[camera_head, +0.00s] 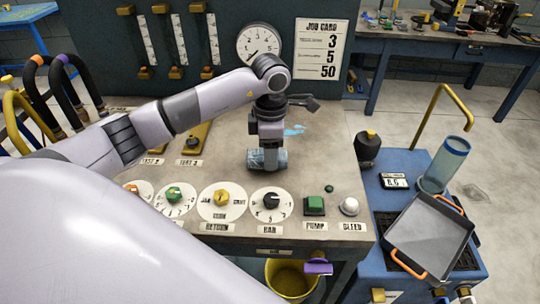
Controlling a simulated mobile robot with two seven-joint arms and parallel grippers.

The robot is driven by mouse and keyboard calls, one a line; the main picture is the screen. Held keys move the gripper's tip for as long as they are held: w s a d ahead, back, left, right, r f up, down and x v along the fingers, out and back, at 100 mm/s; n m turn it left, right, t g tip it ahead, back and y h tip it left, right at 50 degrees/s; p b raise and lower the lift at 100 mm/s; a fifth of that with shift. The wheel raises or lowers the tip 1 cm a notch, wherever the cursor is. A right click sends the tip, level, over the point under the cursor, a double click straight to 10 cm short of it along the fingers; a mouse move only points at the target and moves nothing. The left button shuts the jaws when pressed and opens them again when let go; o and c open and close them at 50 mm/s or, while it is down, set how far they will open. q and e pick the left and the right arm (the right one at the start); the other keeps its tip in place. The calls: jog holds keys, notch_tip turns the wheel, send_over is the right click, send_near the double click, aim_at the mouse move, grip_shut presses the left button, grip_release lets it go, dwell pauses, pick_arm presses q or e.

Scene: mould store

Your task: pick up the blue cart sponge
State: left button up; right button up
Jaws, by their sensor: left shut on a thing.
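My left gripper (268,166) points down over the grey bench panel, behind the row of dials. It is shut on the blue cart sponge (282,158), a small dull-blue piece that shows at both sides of the fingers. The fingers hide its middle. I cannot tell whether the sponge touches the panel or is just above it. My right gripper is not in view.
A light-blue patch (294,130) lies on the panel behind the gripper. Dials, a green pump button (315,204) and a white bleed knob (349,206) line the front. A blue cart with a grey tray (430,236) and a clear blue cylinder (446,162) stands right. A yellow bucket (290,282) is below.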

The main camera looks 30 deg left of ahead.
pick_arm(q)
notch_tip(320, 180, up, 9)
jog(key=shift+r, duration=0.1)
notch_tip(320, 180, up, 9)
jog(key=p, duration=0.1)
jog(key=shift+r, duration=0.2)
jog(key=o, duration=0.4)
jog(key=c, duration=0.3)
